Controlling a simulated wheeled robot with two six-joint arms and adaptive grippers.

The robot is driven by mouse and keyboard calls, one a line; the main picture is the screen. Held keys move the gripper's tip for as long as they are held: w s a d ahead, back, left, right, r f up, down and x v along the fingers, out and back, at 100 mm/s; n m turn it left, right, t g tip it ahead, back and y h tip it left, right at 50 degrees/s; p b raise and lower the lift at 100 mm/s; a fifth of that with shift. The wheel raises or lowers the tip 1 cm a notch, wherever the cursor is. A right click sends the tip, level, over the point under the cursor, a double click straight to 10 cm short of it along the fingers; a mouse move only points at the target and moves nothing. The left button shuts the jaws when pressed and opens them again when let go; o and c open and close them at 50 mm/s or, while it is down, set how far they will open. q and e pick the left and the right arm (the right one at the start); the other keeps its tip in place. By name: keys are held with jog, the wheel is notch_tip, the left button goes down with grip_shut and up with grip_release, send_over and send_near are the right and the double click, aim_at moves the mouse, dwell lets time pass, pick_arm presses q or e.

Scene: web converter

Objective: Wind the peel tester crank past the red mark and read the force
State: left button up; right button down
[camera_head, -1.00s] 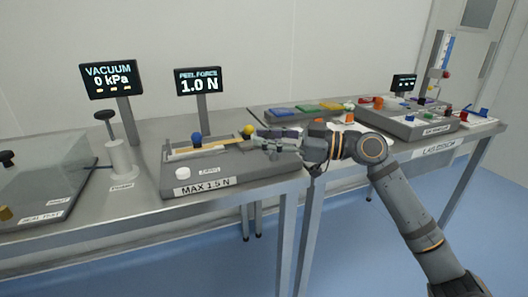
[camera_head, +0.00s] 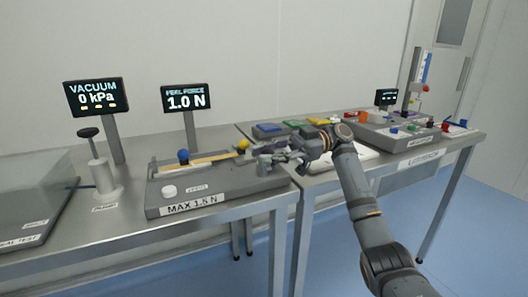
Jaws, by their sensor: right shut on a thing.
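The peel tester (camera_head: 220,196) is a grey block on the left bench, labelled MAX 1.5 N, with a white round button (camera_head: 169,191) and a yellowish strip (camera_head: 210,158) along its top. A blue ball (camera_head: 183,155) stands at the strip's left part and a yellow ball (camera_head: 243,145) near its right end. The peel force display (camera_head: 186,98) behind reads 1.0 N. My right gripper (camera_head: 264,160) is shut at the tester's right end, on the crank, which its fingers mostly hide. I cannot make out the red mark. My left gripper is out of view.
A vacuum display (camera_head: 96,97) reading 0 kPa and a pump with a dark knob (camera_head: 104,180) stand left of the tester. Blue, green and yellow pads (camera_head: 292,124) and a grey station (camera_head: 405,135) with small coloured parts lie on the right bench.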

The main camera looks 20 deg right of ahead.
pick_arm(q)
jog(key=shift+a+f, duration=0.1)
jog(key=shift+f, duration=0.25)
pick_arm(e)
jog(key=shift+d+g, duration=0.1)
jog(key=shift+g, duration=0.3)
jog(key=c, duration=1)
grip_release()
jog(key=shift+f, duration=0.1)
jog(key=shift+c, duration=0.2)
jog(key=shift+r, duration=0.3)
notch_tip(320, 180, up, 10)
jog(key=shift+f, duration=0.25)
